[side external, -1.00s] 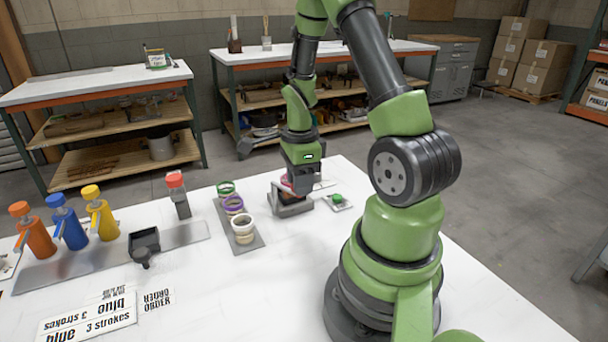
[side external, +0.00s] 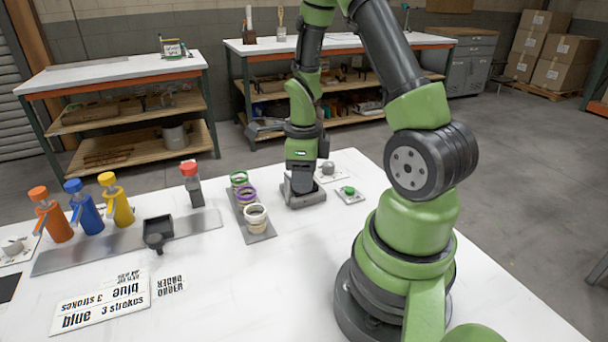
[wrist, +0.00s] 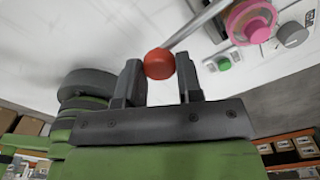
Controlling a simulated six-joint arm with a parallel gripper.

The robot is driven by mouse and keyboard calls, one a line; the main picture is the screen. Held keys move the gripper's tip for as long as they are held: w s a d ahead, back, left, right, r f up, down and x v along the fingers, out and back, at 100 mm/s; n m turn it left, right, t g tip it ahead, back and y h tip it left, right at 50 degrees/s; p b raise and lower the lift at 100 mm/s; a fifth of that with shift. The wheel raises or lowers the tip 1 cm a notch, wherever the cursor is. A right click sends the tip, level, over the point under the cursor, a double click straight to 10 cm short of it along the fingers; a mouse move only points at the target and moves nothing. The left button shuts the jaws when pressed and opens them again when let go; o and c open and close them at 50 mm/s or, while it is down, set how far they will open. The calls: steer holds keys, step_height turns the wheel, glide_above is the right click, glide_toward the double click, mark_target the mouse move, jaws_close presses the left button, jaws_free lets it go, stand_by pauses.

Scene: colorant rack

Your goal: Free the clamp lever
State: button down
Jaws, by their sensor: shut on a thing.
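My gripper (wrist: 158,66) is shut on a red ball knob (wrist: 159,63), which sits between the fingertips in the wrist view. A grey metal lever rod (wrist: 198,24) runs from the knob to the upper right and leaves the picture. In the side external view my gripper (side external: 304,182) is low over the dark clamp base (side external: 305,198) on the white table. There the gripper and wrist hide the knob and lever. A pink round part (wrist: 250,20) shows at the upper right of the wrist view, its link to the lever unclear.
A green button (side external: 349,190) and a grey knob (side external: 328,168) sit on plates right of the clamp. Left of it is a grey rack (side external: 262,236) with ringed cups, then a red-capped bottle (side external: 191,182). Orange, blue and yellow bottles stand farther left.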

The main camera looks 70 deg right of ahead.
steer(key=c, duration=0.8)
jaws_free()
step_height(320, 180, up, 10)
steer(key=s+a+r+n+t, duration=0.2)
steer(key=a+n, duration=0.3)
steer(key=n, duration=0.4)
steer(key=s+a+r+n+t+y, duration=0.1)
steer(key=a+r+n, duration=0.4)
steer(key=n, duration=0.5)
steer(key=s+a+r+n+t+y, duration=0.1)
steer(key=a+r+n+t, duration=0.3)
steer(key=n, duration=0.5)
steer(key=shift+s+a+r+n, duration=0.2)
steer(key=shift+s+a, duration=0.25)
steer(key=shift+a, duration=0.25)
steer(key=shift+s+a+r+n, duration=0.1)
steer(key=shift+s+a+n, duration=0.1)
steer(key=shift+s+a, duration=0.4)
